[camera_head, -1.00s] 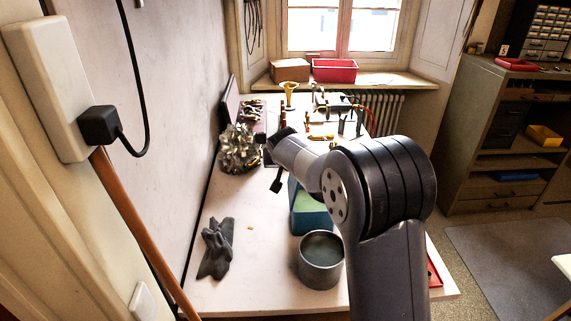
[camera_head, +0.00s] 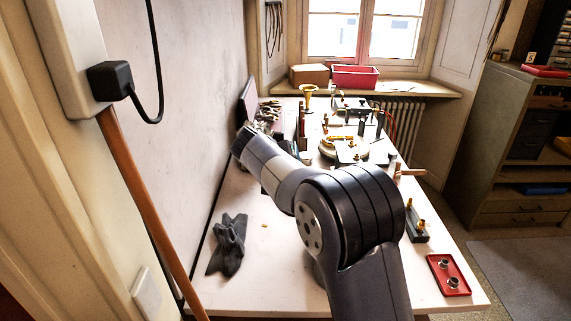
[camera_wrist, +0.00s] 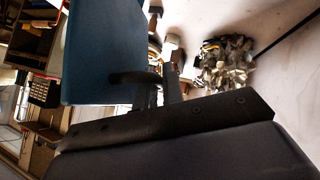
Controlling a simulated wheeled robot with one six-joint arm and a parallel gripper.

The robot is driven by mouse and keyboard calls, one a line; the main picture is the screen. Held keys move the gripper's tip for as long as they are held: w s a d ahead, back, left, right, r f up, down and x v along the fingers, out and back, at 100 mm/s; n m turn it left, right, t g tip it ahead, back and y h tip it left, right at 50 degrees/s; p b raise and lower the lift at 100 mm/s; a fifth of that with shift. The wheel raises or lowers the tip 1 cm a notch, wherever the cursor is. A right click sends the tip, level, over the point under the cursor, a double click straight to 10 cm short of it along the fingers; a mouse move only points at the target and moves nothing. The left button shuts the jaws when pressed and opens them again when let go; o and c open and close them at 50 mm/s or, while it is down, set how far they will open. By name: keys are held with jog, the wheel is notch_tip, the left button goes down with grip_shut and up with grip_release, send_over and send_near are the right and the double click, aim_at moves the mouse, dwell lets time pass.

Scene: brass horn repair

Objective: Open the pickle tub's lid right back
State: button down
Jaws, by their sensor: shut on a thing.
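In the wrist view a flat blue panel (camera_wrist: 105,52), which looks like the pickle tub's lid, stands large at the upper left. My gripper (camera_wrist: 148,80) is at the panel's lower right edge, with a dark finger across its face, and is shut on it. The rest of the tub is not clear in this view. In the head view my arm hides the tub and my gripper, so the lid's angle cannot be judged there.
A grey cloth (camera_head: 228,245) lies on the white bench (camera_head: 262,285). A red tray (camera_head: 449,275) is at the front right. Brass parts (camera_head: 345,147) and tools stand at the back. A silvery tangle (camera_wrist: 226,62) shows in the wrist view. The wall is close on the left.

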jog(key=shift+f, duration=0.1)
jog(key=c, duration=1.8)
grip_release()
jog(key=b+v, duration=0.1)
jog(key=v, duration=0.9)
jog(key=shift+s+r, duration=0.25)
jog(key=shift+s, duration=0.05)
jog(key=shift+a, duration=0.15)
jog(key=p+x, duration=0.1)
jog(key=x, duration=0.9)
jog(key=shift+w+d+f, duration=0.2)
jog(key=shift+w, duration=0.1)
